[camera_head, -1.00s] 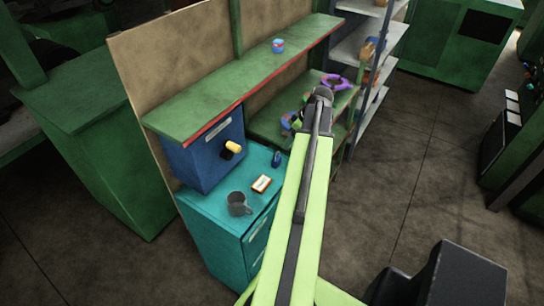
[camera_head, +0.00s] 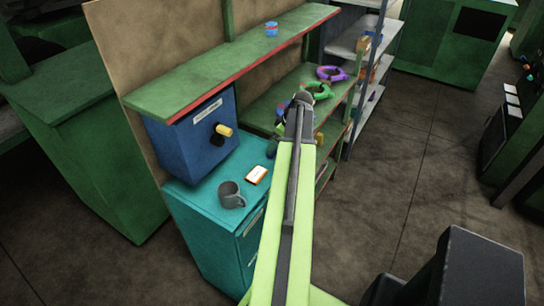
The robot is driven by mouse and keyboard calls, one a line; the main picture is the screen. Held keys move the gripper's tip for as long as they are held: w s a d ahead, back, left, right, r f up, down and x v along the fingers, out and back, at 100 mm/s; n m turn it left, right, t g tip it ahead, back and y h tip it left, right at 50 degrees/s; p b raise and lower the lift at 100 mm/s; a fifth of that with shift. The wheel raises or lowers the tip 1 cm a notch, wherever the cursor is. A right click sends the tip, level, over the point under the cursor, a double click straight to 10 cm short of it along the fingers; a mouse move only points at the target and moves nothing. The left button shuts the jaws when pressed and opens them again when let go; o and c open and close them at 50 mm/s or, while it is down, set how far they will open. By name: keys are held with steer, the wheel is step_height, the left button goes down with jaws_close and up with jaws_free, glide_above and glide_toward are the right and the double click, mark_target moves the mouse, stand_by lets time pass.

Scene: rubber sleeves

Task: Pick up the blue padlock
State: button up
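A small blue object, which looks like the blue padlock (camera_head: 272,148), lies at the back right of the teal cabinet top (camera_head: 195,200), close beside my arm. My arm reaches forward from the bottom of the picture, and its dark end (camera_head: 305,101) shows in front of the green shelf unit. It appears apart from the padlock in the picture. The fingers cannot be made out, so I cannot tell whether my gripper is open or shut. Nothing held is visible.
A grey mug (camera_head: 231,195) and a small orange-edged white box (camera_head: 257,175) stand on the cabinet top. A blue box with a yellow knob (camera_head: 190,145) stands behind them, under a green shelf (camera_head: 230,65). Purple (camera_head: 331,73) and green (camera_head: 318,91) rings lie on the lower shelf.

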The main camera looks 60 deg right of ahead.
steer(key=b+x, duration=0.4)
steer(key=x, duration=0.1)
steer(key=shift+w+a+f, duration=0.1)
steer(key=shift+w, duration=0.05)
steer(key=shift+r, duration=0.2)
steer(key=shift+c, duration=0.3)
jaws_close()
